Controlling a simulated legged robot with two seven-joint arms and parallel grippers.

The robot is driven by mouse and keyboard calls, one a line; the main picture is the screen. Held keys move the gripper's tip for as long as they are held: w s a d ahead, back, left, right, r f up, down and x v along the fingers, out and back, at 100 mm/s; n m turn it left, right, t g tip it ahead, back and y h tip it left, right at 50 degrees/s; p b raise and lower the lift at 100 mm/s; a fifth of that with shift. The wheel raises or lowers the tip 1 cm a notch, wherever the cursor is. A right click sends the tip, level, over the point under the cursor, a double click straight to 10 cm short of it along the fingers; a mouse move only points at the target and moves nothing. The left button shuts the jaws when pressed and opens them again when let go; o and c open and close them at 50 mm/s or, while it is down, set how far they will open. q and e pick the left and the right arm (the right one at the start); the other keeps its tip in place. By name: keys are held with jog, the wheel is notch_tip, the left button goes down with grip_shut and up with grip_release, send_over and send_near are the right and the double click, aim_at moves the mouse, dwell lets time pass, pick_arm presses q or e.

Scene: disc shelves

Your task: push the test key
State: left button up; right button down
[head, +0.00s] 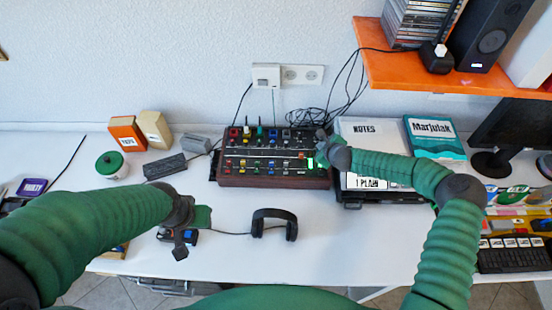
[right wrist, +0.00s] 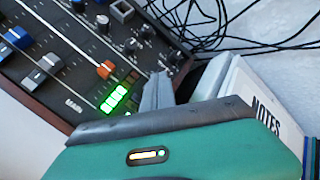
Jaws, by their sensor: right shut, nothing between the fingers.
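A dark mixer console (head: 275,182) with wooden sides, coloured knobs, sliders and a lit green indicator block (head: 310,162) stands at the back middle of the desk. My right gripper (head: 322,147) is shut and empty over the console's right end, close to the green lights. In the right wrist view, my gripper's grey fingers (right wrist: 157,97) are just right of the lit green block (right wrist: 115,99) and a small column of dark keys (right wrist: 128,82). I cannot read which key is the test key, or tell whether the fingertips touch one. My left gripper (head: 187,238) hangs over the front left desk.
Headphones (head: 274,222) lie in front of the console. A binder marked NOTES (head: 365,130) and cables (head: 315,118) are beside and behind it. An orange shelf (head: 430,75) overhangs at upper right. A white pot with a green lid (head: 110,165) stands left.

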jog(key=shift+f, duration=0.3)
jog(key=shift+f+b, duration=0.3)
jog(key=shift+b, duration=0.05)
jog(key=shift+r, duration=0.1)
dwell(0.3)
jog(key=shift+s+r+p, duration=0.1)
jog(key=shift+r+p, duration=0.6)
notch_tip(320, 180, up, 6)
jog(key=p, duration=0.5)
